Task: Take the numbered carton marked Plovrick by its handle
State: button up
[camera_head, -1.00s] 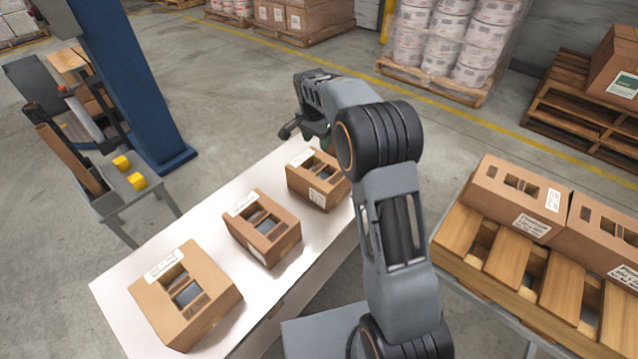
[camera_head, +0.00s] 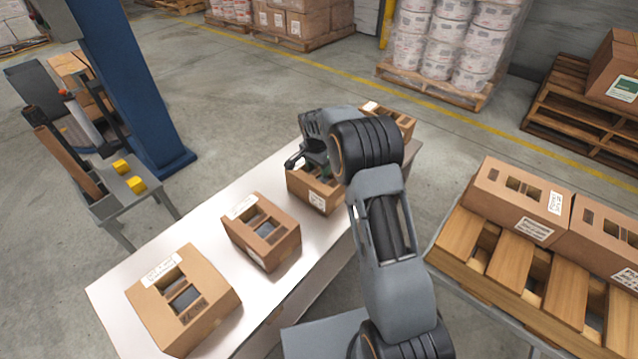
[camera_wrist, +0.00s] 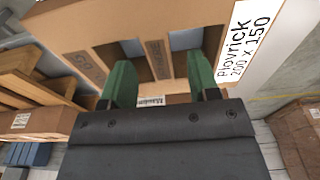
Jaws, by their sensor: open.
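The Plovrick carton (camera_wrist: 110,24) fills the upper wrist view, brown with a white label (camera_wrist: 245,40) reading "Plovrick 200 x 150". Its top has two cut-out openings with a strip between them, the handle (camera_wrist: 158,60), printed with small text. My gripper (camera_wrist: 160,72) is open, its two green fingers at the openings, one on each side of the handle. How deep they reach I cannot tell. In the head view my gripper (camera_head: 318,166) is over the third carton from the front (camera_head: 308,190) on the white table, hiding most of its top.
Two more cartons, one nearest (camera_head: 205,318) and one in the middle (camera_head: 285,247), stand on the white table (camera_head: 120,290). Another carton (camera_head: 404,127) is behind my arm. Cartons (camera_head: 485,205) on wooden slats stand at right. A blue post (camera_head: 130,80) rises at left.

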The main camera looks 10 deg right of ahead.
notch_tip(320, 180, down, 3)
jog(key=shift+w+d+r, duration=0.1)
jog(key=shift+d+r, duration=0.05)
grip_shut()
dwell(0.4)
